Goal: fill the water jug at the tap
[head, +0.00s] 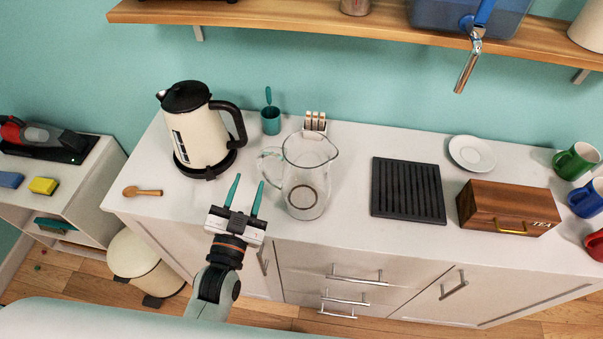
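The water jug (306,178) is clear glass and stands upright on the white counter (352,150), with its handle to the left. It looks empty. The tap (468,70) is a metal spout with a blue lever, on a blue water container (440,14) on the shelf at the upper right. My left gripper (247,182) is open, with its two teal fingers apart and nothing between them. It is just left of the jug, near the jug's handle, and does not seem to touch it. My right gripper is not in view.
A cream kettle (203,135) stands left of the jug, with a teal cup (270,121) behind. A black drip tray (407,190) lies to the right, then a wooden tea box (507,208), a white saucer (472,154) and several mugs. A wooden spoon (143,192) lies at left.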

